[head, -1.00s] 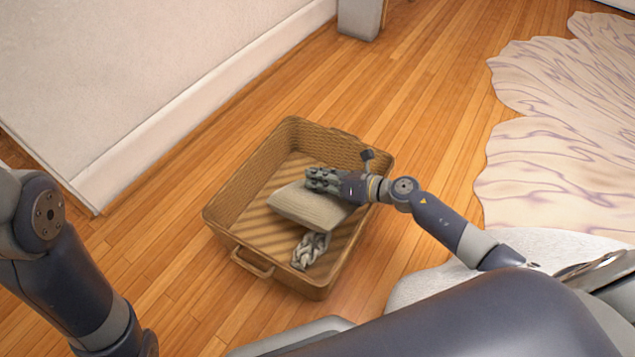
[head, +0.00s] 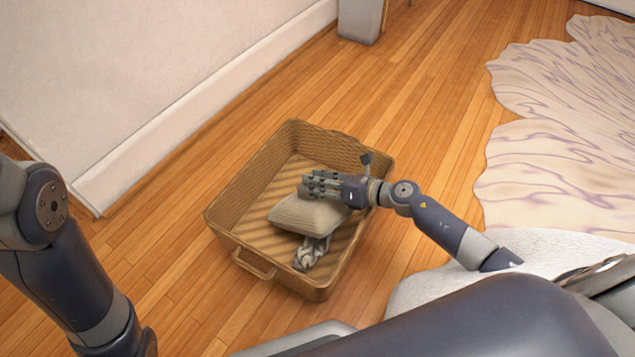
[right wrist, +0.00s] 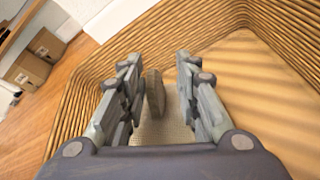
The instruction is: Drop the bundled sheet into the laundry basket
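The bundled sheet (head: 308,215), a beige pillow-like bundle, lies inside the woven laundry basket (head: 228,203). My right gripper (head: 312,187) is inside the basket's outline, directly over the sheet's far edge. In the right wrist view my right gripper (right wrist: 155,65) has its fingers spread apart. Part of the beige sheet (right wrist: 172,130) shows between and below them, with a gap beside the right finger. The basket's ribbed wall (right wrist: 75,95) also shows there.
A white wall (head: 150,70) runs along the left. A pale wavy rug (head: 555,150) lies at right. Wooden floor (head: 420,90) is clear beyond the basket.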

